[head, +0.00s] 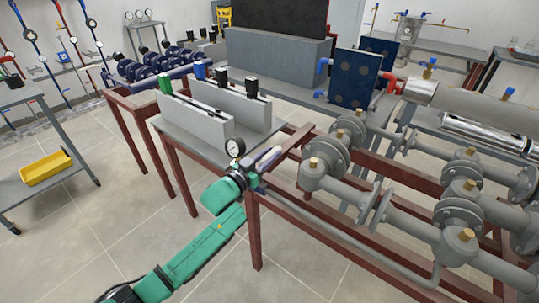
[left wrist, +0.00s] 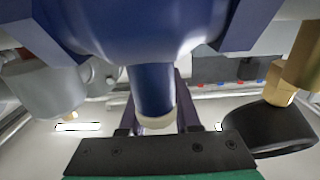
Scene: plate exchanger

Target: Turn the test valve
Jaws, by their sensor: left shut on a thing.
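The test valve is a dark blue rounded body (left wrist: 150,35) close up in the left wrist view, with a blue stem (left wrist: 152,88) ending in a pale tip. My left gripper (head: 259,172) is at the near left corner of the red-brown pipe frame, beside the round pressure gauge (head: 234,146). It is shut on the valve; the exact grip on its handle is mostly hidden. My green left arm reaches up to it from the bottom. The valve's turn angle cannot be told. My right gripper is not in view.
Grey flanged pipes with brass caps (head: 313,164) fill the frame to the right. A grey bench with coloured-knob blocks (head: 195,121) stands just behind the gripper. A yellow tray (head: 45,168) lies on a shelf at left. The floor at the lower left is clear.

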